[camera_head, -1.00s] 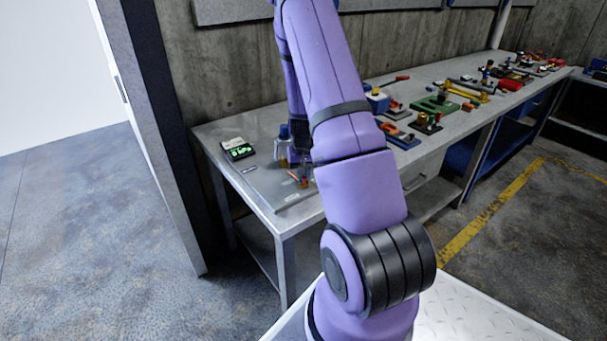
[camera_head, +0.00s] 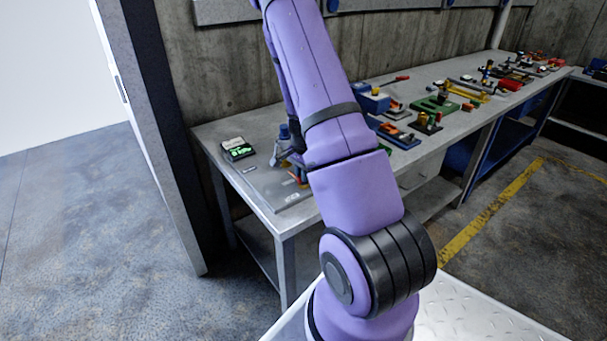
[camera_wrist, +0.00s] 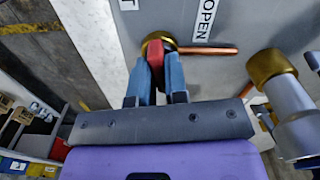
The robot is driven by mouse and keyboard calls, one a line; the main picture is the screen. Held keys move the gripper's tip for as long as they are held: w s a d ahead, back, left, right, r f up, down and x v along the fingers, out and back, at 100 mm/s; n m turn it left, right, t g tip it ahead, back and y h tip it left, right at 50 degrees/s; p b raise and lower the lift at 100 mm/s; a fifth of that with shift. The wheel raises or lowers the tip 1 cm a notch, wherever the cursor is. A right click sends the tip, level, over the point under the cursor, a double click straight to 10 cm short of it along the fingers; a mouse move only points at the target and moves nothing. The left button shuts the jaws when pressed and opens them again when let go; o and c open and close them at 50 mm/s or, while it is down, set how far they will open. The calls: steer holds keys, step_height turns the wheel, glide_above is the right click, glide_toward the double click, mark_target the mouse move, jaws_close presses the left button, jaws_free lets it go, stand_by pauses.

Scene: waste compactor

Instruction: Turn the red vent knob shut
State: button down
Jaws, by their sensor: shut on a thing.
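The red vent knob (camera_wrist: 156,57) stands on a round brass base (camera_wrist: 158,40) on a grey panel (camera_wrist: 235,68) in the wrist view. My gripper (camera_wrist: 157,72) has its two blue fingers closed on either side of the red knob. A white label reading OPEN (camera_wrist: 205,20) lies just right of the knob. Another label (camera_wrist: 128,4), cut off at the top edge, shows only a letter like T. A copper pipe (camera_wrist: 208,50) runs right from the base. In the head view my gripper (camera_head: 282,153) is tilted over the panel, and my arm partly hides the area.
A grey valve-like part with a brass collar (camera_wrist: 272,66) stands close right of my gripper. A black box with a green display (camera_head: 238,150) sits at the bench's left end. Several tools and fixtures crowd the bench (camera_head: 462,125) farther right. A concrete wall stands behind.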

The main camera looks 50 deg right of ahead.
steer(key=shift+m, duration=1)
steer(key=c, duration=1.1)
jaws_free()
steer(key=shift+c, duration=0.2)
step_height(320, 180, up, 11)
steer(key=shift+a, duration=0.1)
